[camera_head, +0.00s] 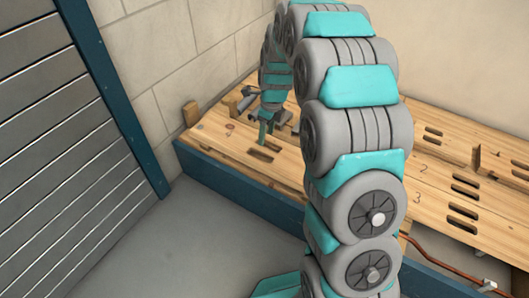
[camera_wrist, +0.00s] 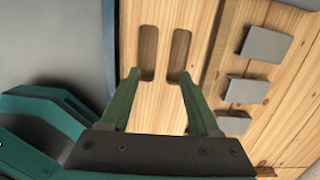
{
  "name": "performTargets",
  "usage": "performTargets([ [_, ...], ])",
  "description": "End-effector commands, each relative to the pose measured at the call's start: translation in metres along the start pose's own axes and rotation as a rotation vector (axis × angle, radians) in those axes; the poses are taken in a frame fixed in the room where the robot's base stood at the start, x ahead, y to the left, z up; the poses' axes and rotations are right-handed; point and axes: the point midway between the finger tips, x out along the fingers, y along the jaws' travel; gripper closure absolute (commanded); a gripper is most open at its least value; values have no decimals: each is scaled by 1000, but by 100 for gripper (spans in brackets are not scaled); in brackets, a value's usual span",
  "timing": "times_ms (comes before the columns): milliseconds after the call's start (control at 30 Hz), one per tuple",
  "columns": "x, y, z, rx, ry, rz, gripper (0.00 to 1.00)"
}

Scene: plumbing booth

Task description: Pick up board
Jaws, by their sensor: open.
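A pale wooden board (camera_head: 210,128) with two parallel slots lies at the left end of the workbench, with a small round mark near its left corner. In the wrist view the board (camera_wrist: 164,22) fills the middle, with the two slots just beyond my fingertips. My gripper (camera_head: 266,133) is over this board near the slots. In the wrist view my gripper (camera_wrist: 159,76) is open and empty, its green fingers spread roughly in line with the two slots. I cannot tell whether the fingertips touch the wood. My arm hides part of the bench.
A blue bench edge (camera_head: 240,190) runs along the front. Grey metal pieces (camera_head: 246,99) stand behind my gripper; grey plates (camera_wrist: 247,90) show at right in the wrist view. A wooden block (camera_head: 191,113) stands at the back left. Another slotted board (camera_head: 440,185) lies right of my arm.

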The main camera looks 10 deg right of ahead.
Motion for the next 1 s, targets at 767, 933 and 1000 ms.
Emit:
performTargets([
  [767,80,-4,0,27,0,0,38],
  [933,81,-5,0,26,-1,-2,38],
  [1000,81,-5,0,26,-1,-2,38],
])
